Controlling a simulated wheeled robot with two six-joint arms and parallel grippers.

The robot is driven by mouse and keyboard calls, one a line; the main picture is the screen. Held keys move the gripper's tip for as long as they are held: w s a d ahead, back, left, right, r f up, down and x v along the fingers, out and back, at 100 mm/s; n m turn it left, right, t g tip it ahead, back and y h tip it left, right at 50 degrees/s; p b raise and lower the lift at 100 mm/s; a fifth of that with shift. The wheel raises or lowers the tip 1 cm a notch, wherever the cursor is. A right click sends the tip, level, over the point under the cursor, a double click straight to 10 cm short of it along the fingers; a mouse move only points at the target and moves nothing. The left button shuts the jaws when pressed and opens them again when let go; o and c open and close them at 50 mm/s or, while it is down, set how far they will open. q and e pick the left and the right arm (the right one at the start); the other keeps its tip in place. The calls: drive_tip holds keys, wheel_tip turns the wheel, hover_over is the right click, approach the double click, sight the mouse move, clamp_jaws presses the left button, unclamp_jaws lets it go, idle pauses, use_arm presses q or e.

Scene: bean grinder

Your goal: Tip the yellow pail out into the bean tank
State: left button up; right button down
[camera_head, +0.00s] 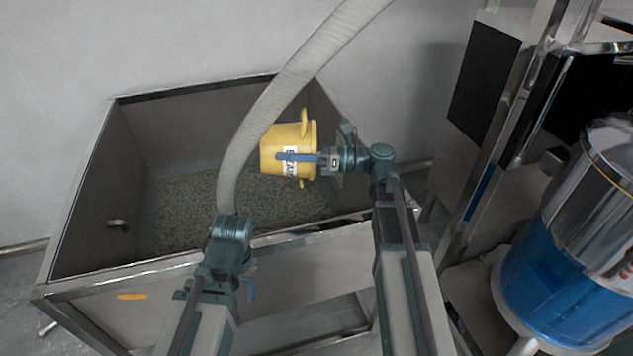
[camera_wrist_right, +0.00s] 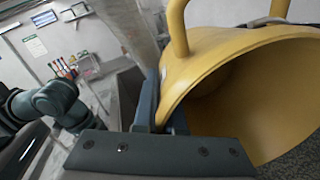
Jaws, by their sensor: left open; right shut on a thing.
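The yellow pail (camera_head: 272,150) is held over the right part of the open bean tank (camera_head: 165,265), tilted onto its side. Its wider rim end is to the right in the head view. My right gripper (camera_head: 300,157) is shut on the pail's wall, with a blue finger across its label. In the right wrist view the pail (camera_wrist_right: 215,55) shows its mouth and a bare inner wall; its deepest inside is dark. A layer of beans (camera_head: 185,215) covers the tank floor. My left gripper (camera_head: 247,288) is open and empty, low outside the tank's front wall.
A thick grey hose (camera_head: 290,85) comes down across the tank, left of the pail, its lower end hidden behind my left wrist. A blue and steel machine (camera_head: 560,270) and a metal frame (camera_head: 505,120) stand at the right.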

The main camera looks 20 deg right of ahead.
sight(306, 151)
drive_tip(key=shift+s+d+r+t+y+b, duration=0.15)
drive_tip(key=shift+d+r+t+y+b, duration=0.1)
drive_tip(key=shift+d+y+b, duration=0.5)
drive_tip(key=shift+s+d+r+t+y+b, duration=0.2)
drive_tip(key=shift+d+y+b, duration=0.25)
drive_tip(key=shift+b, duration=0.5)
drive_tip(key=shift+s+d+r+t+y+b, duration=0.1)
drive_tip(key=shift+d+r+t+y+b, duration=0.15)
drive_tip(key=shift+d+y+b, duration=0.9)
drive_tip(key=shift+a+h, duration=0.3)
drive_tip(key=shift+h, duration=0.05)
idle(0.3)
